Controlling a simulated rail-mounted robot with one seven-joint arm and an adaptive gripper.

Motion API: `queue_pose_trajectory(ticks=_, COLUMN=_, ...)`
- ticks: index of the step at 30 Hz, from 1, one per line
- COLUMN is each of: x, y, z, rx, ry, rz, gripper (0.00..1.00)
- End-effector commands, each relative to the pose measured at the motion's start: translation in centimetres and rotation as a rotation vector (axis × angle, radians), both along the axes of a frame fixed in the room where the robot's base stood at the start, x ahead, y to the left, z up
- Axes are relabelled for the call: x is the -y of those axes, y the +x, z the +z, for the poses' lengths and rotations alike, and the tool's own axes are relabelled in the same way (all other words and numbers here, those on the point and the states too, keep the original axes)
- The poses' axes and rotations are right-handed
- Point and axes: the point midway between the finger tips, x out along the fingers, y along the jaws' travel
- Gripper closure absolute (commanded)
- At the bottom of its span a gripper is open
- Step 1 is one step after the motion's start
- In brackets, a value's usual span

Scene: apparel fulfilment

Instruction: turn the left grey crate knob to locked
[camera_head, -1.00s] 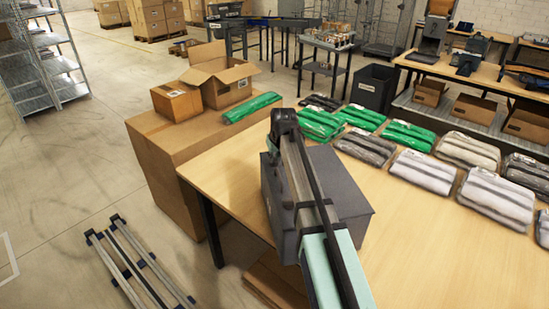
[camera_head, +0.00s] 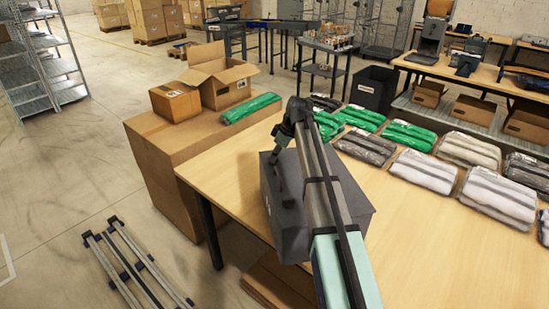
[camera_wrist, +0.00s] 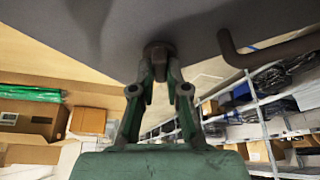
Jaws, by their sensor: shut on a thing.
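The grey crate (camera_head: 287,236) stands on the wooden table, partly hidden behind my arm in the head view. In the wrist view its grey surface (camera_wrist: 90,35) fills the top of the picture. A dark brown knob (camera_wrist: 158,50) projects from that surface. My gripper (camera_wrist: 159,76) has its two fingertips closed on the knob from both sides. A dark bent handle or bar (camera_wrist: 232,48) shows to the right of the knob, apart from the fingers. In the head view the fingertips and knob cannot be made out clearly. The knob's lock marking is not readable.
Folded packs in green (camera_head: 408,135), grey and white lie along the table's far side. A large cardboard box (camera_head: 160,165) with smaller boxes on it stands left of the table. The tabletop (camera_head: 440,255) right of the crate is clear.

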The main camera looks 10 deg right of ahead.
Motion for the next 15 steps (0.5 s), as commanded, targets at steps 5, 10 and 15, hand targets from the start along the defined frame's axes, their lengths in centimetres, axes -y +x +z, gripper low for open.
queue_pose_trajectory(ticks=5, x=0.08, y=0.32, z=-0.12, rx=-0.001, ry=-0.001, rz=0.167, gripper=1.00)
queue_pose_trajectory(ticks=10, x=0.06, y=0.36, z=-0.11, rx=-0.001, ry=0.000, rz=0.311, gripper=1.00)
queue_pose_trajectory(ticks=15, x=0.07, y=0.36, z=-0.10, rx=-0.001, ry=-0.001, rz=0.425, gripper=1.00)
